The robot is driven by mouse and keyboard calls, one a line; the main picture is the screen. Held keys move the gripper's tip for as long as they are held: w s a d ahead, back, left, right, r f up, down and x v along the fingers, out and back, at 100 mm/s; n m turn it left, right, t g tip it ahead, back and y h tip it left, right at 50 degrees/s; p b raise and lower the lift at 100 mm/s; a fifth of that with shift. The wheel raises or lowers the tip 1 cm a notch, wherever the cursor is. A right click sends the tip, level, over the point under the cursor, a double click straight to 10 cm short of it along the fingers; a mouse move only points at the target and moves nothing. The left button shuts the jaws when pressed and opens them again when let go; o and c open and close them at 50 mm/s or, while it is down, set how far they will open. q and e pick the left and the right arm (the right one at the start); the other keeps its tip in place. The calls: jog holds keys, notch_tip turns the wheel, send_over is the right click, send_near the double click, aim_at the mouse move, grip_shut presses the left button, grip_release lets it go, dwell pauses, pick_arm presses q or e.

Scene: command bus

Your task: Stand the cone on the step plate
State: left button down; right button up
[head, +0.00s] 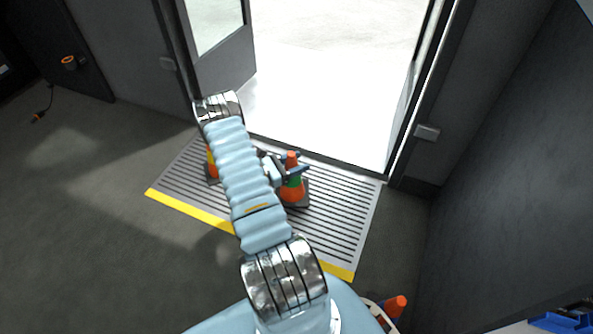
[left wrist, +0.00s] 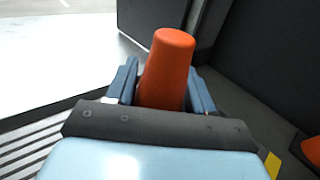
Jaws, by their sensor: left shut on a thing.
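In the left wrist view the orange cone top (left wrist: 168,62) stands between the two fingers of the left gripper (left wrist: 163,88). The step plate (head: 335,218) is a grey ribbed plate with yellow edging, in front of the open doorway. I cannot tell whether the cone's base touches the plate. My arm hides part of the plate. My right gripper is not in view.
A second orange cone with a yellow band (head: 212,165) stands on the plate's left part, half hidden by my arm. Another orange cone (head: 395,306) is at the lower right, by a pale rounded rim. A dark wall (head: 500,150) bounds the right.

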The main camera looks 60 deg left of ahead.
pick_arm(q)
jog(key=shift+w+a+f, duration=0.1)
jog(key=shift+a+f, duration=0.05)
jog(key=shift+f, duration=0.2)
jog(key=shift+a+f+b, duration=0.1)
jog(key=shift+f+b, duration=0.4)
jog(key=shift+f, duration=1.1)
jog(key=c, duration=0.9)
grip_release()
jog(key=shift+f, duration=0.1)
jog(key=o, duration=0.5)
jog(key=shift+r, duration=0.35)
jog(key=s, duration=0.6)
jog(key=s+p, duration=0.1)
jog(key=s, duration=0.5)
jog(key=shift+a+r, duration=0.15)
jog(key=shift+a, duration=0.05)
